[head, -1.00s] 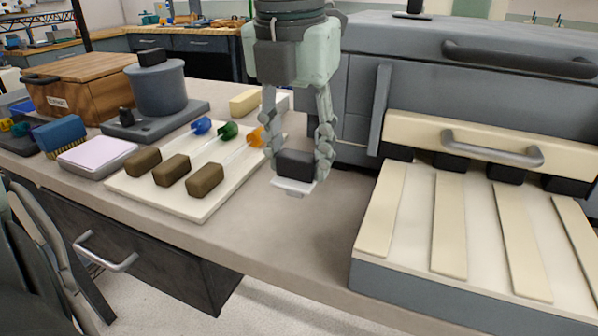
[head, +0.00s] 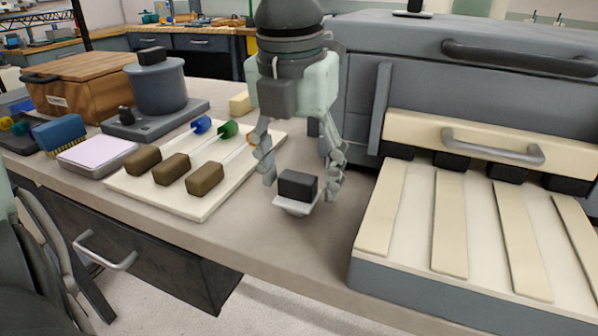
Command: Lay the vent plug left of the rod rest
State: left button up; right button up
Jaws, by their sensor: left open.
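The vent plug (head: 298,186) looks like a small dark block on a white flange, with a rounded part below. It is upright at the counter, right of the white board and left of the ribbed tray. My left gripper (head: 302,188) points down over it. Its fingers are spread, one on each side, with a gap to the block. Several glass rods are partly visible on the white board (head: 190,207), with brown grips and coloured ends. To the right is a ribbed cream tray (head: 405,232). I cannot tell for sure which of these is the rod rest.
A grey oven (head: 400,80) stands behind the tray, with a cream handled bar (head: 480,143) at its front. A grey pot (head: 160,90), a wooden box (head: 85,85) and a pale pad (head: 97,153) stand at left. The counter is bare in front of the plug.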

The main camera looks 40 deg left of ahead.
aim_at(295, 181)
pick_arm(q)
notch_tip(295, 181, up, 12)
jog(key=s, duration=0.1)
jog(key=shift+s+d+p, duration=0.2)
jog(key=shift+p, duration=0.2)
pick_arm(e)
jog(key=shift+x, duration=1.05)
jog(key=shift+s+a+r, duration=0.1)
dwell(1.2)
